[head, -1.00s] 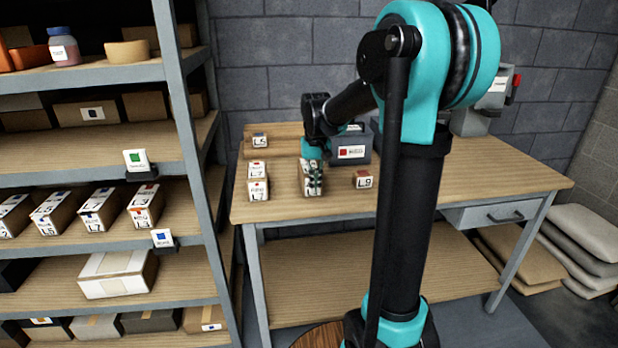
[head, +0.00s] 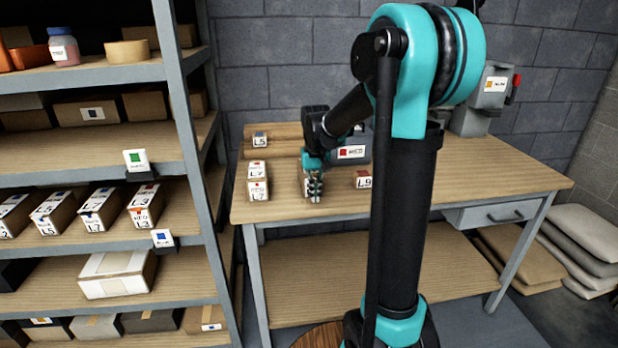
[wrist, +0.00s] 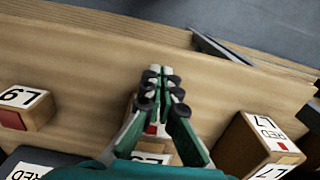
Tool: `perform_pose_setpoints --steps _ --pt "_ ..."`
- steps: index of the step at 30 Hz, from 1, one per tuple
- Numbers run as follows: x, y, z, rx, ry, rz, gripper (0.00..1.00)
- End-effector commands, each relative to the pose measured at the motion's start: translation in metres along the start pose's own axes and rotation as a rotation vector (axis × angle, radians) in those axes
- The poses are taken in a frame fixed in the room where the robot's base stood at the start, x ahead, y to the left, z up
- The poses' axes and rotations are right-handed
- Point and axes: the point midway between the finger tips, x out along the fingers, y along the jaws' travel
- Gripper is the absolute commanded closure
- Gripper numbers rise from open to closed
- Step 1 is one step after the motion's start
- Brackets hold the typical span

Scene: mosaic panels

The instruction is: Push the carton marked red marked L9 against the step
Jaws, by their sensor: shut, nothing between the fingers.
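A small carton with a red square and L9 (head: 363,180) stands on the workbench, right of my gripper; it also shows at the left of the wrist view (wrist: 28,108). My gripper (head: 315,196) is shut and empty, pointing down at the front of a middle carton (head: 303,181). That carton is mostly hidden by the fingers, and its label cannot be fully read; I cannot tell whether they touch. In the wrist view the closed fingertips (wrist: 160,72) are over bare bench top. A wooden step-like block (head: 285,130) lies at the bench's back left, with an L5 label on it.
Cartons marked L7 (head: 257,189) stand left of my gripper. A grey bin (head: 362,152) with a red-marked label stands behind the L9 carton. The bench top (head: 490,175) is clear to the right. A loaded shelf rack (head: 185,120) stands at the left.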

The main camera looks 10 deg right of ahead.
Motion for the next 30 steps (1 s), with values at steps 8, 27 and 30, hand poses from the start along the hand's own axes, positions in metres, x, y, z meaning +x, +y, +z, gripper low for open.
perform_pose_setpoints --steps 8,27,30 --pt "0.0 0.0 0.0 0.0 0.0 0.0 1.0" --pt "0.0 0.0 -0.013 0.0 0.0 0.0 1.0" --pt "0.0 0.0 -0.016 0.0 0.0 0.0 1.0"
